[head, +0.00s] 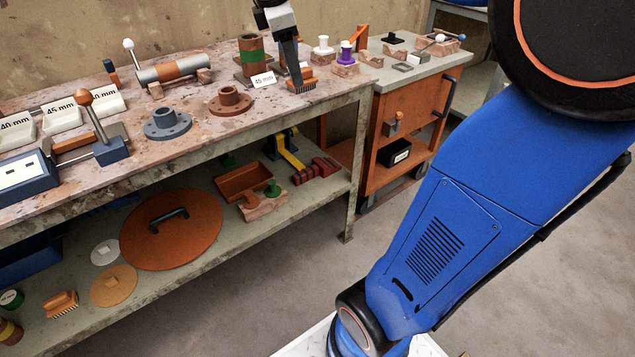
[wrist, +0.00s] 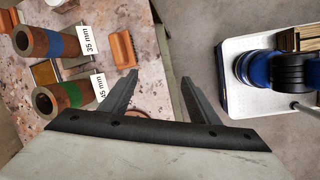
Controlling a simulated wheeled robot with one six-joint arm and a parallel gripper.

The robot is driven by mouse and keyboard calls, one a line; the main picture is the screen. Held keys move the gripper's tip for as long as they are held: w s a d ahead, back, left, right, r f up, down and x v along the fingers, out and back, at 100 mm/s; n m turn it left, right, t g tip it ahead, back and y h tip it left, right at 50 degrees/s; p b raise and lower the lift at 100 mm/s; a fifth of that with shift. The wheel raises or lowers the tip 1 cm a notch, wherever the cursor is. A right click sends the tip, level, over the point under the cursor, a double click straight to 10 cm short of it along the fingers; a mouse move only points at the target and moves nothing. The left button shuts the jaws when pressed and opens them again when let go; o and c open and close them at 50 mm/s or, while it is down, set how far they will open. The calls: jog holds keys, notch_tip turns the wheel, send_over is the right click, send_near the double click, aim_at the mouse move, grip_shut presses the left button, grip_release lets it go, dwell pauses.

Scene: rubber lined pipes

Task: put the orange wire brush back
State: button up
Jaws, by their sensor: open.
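An orange brush (head: 305,79) with dark bristles lies bristles down near the right end of the bench top. It also shows in the wrist view (wrist: 121,48), left of and beyond my fingertips. My gripper (head: 294,82) points down beside this brush and partly covers it in the head view. In the wrist view my gripper (wrist: 160,79) is open, with nothing between its fingers. Whether a finger touches the brush is unclear. A second orange brush (head: 60,303), with pale bristles, lies on the lower shelf at the left.
A pipe with a green band (head: 250,58) and a 45 mm card (head: 263,79) stand left of my gripper. A rust flange (head: 231,101) and a grey flange (head: 167,124) sit nearer the front. An orange cart (head: 411,115) stands right of the bench. The floor in front is clear.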

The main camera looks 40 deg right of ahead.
jog(key=s+a+f+m+t+y, duration=0.1)
jog(key=s+a+f+m, duration=0.3)
jog(key=s+f+m, duration=0.3)
jog(key=s+a+f+m+t+y, duration=0.2)
jog(key=s+a+f+m, duration=0.2)
jog(key=s+f, duration=0.7)
jog(key=s+m, duration=0.2)
jog(key=s, duration=0.1)
jog(key=shift+s+m, duration=0.25)
jog(key=shift+m, duration=0.15)
